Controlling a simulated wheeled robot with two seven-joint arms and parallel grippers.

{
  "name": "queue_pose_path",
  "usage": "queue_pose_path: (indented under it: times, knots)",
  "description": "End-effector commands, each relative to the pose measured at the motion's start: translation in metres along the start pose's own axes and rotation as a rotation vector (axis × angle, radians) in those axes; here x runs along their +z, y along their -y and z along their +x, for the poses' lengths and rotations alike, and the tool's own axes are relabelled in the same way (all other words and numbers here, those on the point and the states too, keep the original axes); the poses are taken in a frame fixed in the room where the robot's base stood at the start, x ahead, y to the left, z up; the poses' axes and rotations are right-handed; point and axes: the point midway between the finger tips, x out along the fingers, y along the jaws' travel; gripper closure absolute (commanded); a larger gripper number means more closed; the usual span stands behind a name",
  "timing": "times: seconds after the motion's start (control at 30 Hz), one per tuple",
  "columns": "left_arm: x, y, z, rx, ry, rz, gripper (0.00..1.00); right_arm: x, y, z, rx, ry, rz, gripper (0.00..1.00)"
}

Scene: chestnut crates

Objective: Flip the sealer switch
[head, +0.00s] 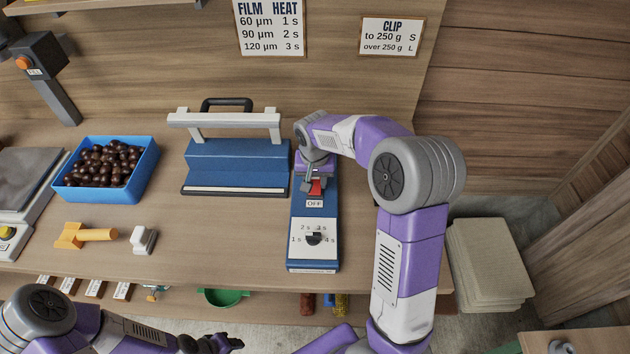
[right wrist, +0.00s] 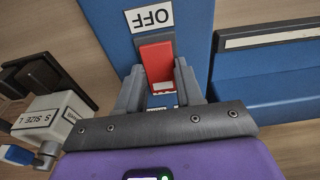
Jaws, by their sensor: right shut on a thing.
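The sealer's blue control box (head: 329,212) stands on the bench, with a white OFF label (head: 314,203) and a timer dial (head: 314,238) marked in seconds. The red switch (head: 317,188) sits just behind the OFF label; it also shows in the right wrist view (right wrist: 156,60). My right gripper (head: 312,182) reaches down over the box and is shut on the red switch, one grey finger on each side of it. The blue sealer (head: 235,165) with its pale raised bar stands left of the box. My left gripper (head: 222,342) is at the bottom edge, its jaws unclear.
A blue crate (head: 70,181) of chestnuts, a scale (head: 25,185), a yellow tool (head: 85,235) and a small white object (head: 143,239) are on the left of the bench. A green bowl (head: 222,297) is below the front edge. Bench space left of the control box is clear.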

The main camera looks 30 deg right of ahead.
Motion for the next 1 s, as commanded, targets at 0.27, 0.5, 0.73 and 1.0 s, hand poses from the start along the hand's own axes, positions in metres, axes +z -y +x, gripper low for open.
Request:
queue_pose_path:
  times: [0.27, 0.5, 0.73, 1.0]
  knots:
    - [0.0, 0.0, -0.001, 0.0, 0.0, 0.0, 0.57, -0.001, 0.0, 0.0, 0.0, 0.0, 0.0, 0.45]
    - [0.0, 0.0, -0.001, 0.0, 0.0, 0.0, 0.57, 0.0, 0.0, 0.0, 0.0, 0.001, 0.0, 0.38]
    - [0.0, -0.002, -0.005, 0.0, 0.0, 0.0, 0.57, -0.001, 0.001, -0.015, -0.001, -0.001, 0.0, 0.38]
    - [0.001, -0.006, -0.017, 0.0, 0.0, 0.0, 0.57, -0.001, 0.0, -0.061, -0.002, -0.002, -0.001, 0.38]
